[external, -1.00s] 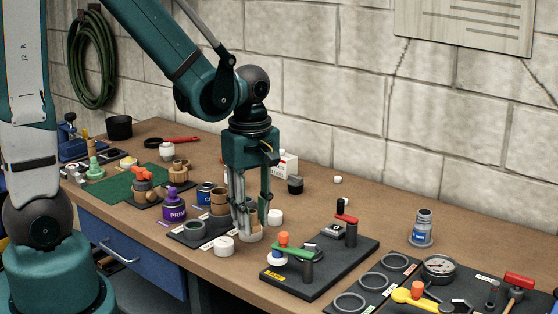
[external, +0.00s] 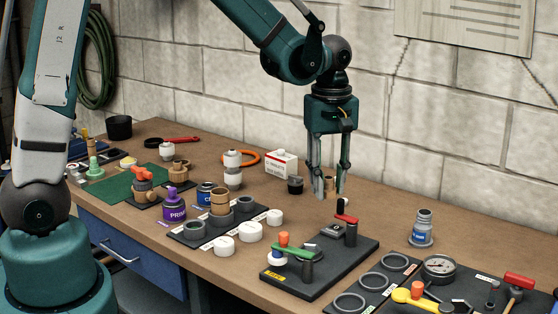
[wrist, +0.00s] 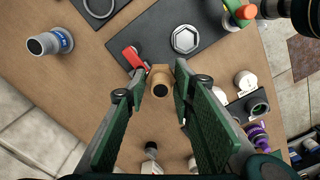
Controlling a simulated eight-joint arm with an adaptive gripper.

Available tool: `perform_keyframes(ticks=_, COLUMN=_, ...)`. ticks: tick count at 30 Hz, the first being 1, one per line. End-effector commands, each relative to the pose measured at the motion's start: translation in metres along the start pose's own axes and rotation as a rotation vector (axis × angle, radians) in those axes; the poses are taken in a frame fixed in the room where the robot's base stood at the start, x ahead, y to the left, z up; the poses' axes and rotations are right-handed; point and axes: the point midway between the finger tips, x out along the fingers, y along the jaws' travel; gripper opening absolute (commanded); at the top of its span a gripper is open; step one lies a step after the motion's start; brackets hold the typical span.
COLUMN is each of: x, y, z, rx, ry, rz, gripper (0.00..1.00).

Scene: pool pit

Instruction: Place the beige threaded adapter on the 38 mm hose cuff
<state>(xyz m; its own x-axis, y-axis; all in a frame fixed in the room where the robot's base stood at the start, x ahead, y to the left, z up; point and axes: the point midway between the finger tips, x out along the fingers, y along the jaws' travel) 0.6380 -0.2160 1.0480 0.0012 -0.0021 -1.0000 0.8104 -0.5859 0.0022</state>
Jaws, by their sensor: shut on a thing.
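My gripper (external: 331,190) is shut on the beige threaded adapter (external: 330,186). It holds it above the bench behind the black plate with the red handle. In the wrist view the adapter (wrist: 160,76) sits between my fingertips, its dark opening showing. A black rack (external: 190,239) at centre-left carries several dark grey cuffs, one at its front left (external: 195,229). A tan fitting (external: 220,202) stands on the middle cuff. The rack's size labels are too small to read, so I cannot tell which cuff is 38 mm.
White caps (external: 223,246) lie in front of and beside the rack. The black clamp plate (external: 300,287) carries green and red handles. A gauge board (external: 375,296) with grey rings is front right. Bare bench lies between bottle and gripper.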

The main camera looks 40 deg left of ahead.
Motion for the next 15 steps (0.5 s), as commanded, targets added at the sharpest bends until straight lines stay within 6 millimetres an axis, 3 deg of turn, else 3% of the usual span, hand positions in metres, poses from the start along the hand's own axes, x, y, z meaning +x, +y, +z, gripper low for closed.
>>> perform_keyframes(ticks=15, x=-0.026, y=0.133, z=0.009, rx=0.232, ry=-0.001, rz=0.001, gripper=0.13)
